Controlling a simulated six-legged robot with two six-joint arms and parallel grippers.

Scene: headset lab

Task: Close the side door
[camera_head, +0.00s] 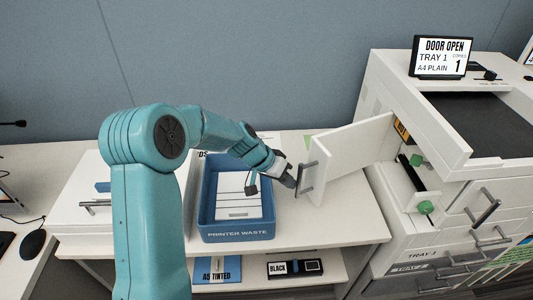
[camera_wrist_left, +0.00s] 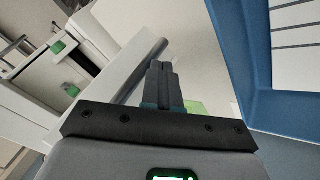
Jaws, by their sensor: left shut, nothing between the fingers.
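The white side door (camera_head: 352,152) stands swung open from the left side of the white printer (camera_head: 455,150). A grey bar handle (camera_head: 307,178) is on its free end. My left gripper (camera_head: 291,181) is shut and empty, just left of the handle; I cannot tell whether it touches it. In the left wrist view the shut fingers (camera_wrist_left: 161,78) point beside the door's handle (camera_wrist_left: 143,66). The printer's opening shows green knobs (camera_head: 425,207) inside. The printer screen (camera_head: 443,57) reads "DOOR OPEN". My right gripper is not in view.
A blue "PRINTER WASTE" bin (camera_head: 238,235) holding white sheets stands left of my gripper. The white table (camera_head: 345,222) is clear in front of the door. A shelf below holds a blue A5 tinted pack (camera_head: 218,270) and a black box (camera_head: 294,268).

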